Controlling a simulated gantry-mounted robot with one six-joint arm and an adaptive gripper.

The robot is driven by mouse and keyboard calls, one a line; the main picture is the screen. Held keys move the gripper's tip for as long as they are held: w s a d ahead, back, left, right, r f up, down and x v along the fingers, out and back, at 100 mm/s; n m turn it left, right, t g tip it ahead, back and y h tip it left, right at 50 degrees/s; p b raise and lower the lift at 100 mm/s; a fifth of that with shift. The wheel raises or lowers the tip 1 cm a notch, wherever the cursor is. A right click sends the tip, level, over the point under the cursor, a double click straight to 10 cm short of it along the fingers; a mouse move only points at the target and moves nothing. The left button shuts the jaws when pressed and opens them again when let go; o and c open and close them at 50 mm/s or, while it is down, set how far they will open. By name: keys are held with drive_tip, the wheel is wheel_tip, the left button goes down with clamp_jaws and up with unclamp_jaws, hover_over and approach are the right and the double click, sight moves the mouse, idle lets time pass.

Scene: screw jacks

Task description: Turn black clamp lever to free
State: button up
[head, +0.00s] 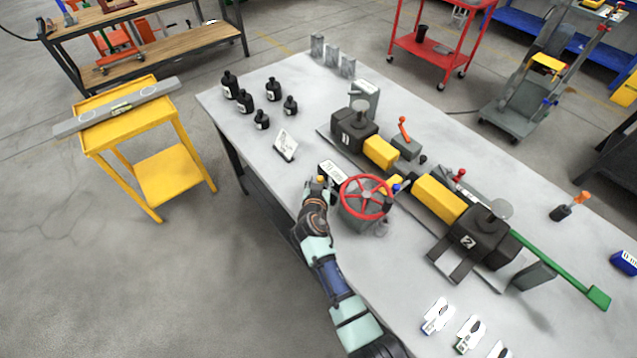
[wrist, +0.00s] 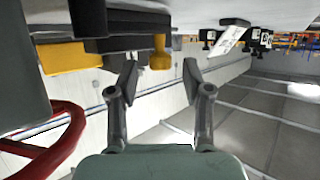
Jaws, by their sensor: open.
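My gripper (head: 319,186) is at the table's near edge, left of the red handwheel (head: 365,197). In the wrist view my gripper (wrist: 160,78) is open, with nothing between its two fingers. A yellow knob (wrist: 160,52) shows in the gap beyond the fingertips, under a dark part (wrist: 125,20); I cannot tell whether that part is the black clamp lever. The yellow knob also shows in the head view (head: 321,178), close to the fingertips. No black clamp lever stands out clearly in the head view; my gripper and the wheel unit may hide it.
A box with a white label (head: 331,172) sits just beyond my gripper. Jack 1 (head: 355,128) and jack 2 (head: 480,235), with yellow blocks, stand behind the wheel. Several black bottles (head: 245,101) and a small sign (head: 286,145) are farther left. Bare tabletop lies between them.

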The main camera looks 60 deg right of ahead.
drive_tip(key=shift+w+d+f, duration=0.2)
drive_tip(key=shift+d+f, duration=0.05)
drive_tip(key=shift+d, duration=0.3)
clamp_jaws()
